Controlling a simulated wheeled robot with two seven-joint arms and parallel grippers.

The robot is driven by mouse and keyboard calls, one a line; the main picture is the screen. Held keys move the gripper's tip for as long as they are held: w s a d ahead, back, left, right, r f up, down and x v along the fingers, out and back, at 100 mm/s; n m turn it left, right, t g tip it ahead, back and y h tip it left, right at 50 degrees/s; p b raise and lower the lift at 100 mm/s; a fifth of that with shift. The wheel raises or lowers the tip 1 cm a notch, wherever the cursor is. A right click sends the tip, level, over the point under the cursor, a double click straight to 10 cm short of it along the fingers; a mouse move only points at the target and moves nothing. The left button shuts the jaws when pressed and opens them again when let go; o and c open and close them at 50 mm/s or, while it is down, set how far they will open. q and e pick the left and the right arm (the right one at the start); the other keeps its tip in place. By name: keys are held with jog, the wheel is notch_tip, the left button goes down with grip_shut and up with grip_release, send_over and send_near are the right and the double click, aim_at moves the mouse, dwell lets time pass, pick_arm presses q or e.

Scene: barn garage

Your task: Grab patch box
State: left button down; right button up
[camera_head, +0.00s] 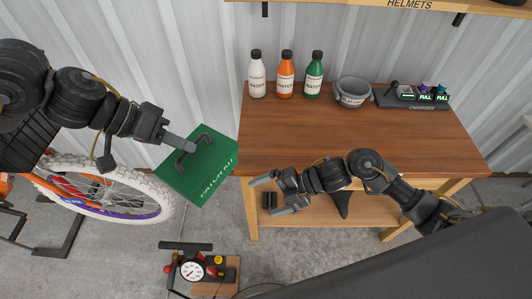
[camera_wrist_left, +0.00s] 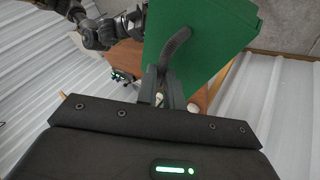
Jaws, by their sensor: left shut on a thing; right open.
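The green patch box (camera_head: 207,180), lettered "PATCH KIT", hangs tilted in the air left of the wooden table in the head view. It has a dark handle on its upper face. My left gripper (camera_head: 187,145) is shut on that handle. In the left wrist view the green box (camera_wrist_left: 195,45) fills the upper middle, with its handle between the fingers of my left gripper (camera_wrist_left: 163,88). My right gripper (camera_head: 268,195) is open and empty, in front of the table's front left part.
The wooden table (camera_head: 400,140) bears white, orange and green water bottles (camera_head: 285,75), a grey bowl (camera_head: 352,92) and a charger (camera_head: 410,97). A white-tyred bicycle wheel (camera_head: 100,190) stands at left. A floor pump with a gauge (camera_head: 192,270) stands below the box.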

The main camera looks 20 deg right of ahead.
notch_tip(320, 180, up, 10)
jog(key=w+n+t+y, duration=0.1)
jog(key=w+n, duration=0.1)
jog(key=n+y, duration=0.1)
jog(key=n, duration=0.1)
send_near(227, 163)
jog(key=shift+t, duration=0.3)
jog(key=x, duration=1.2)
jog(key=shift+a+f, duration=0.25)
jog(key=shift+s, duration=0.1)
jog(key=c, duration=0.7)
pick_arm(q)
jog(key=c, duration=1.9)
grip_release()
jog(key=o, duration=0.4)
pick_arm(e)
jog(key=c, duration=0.4)
pick_arm(q)
jog(key=shift+o, duration=0.2)
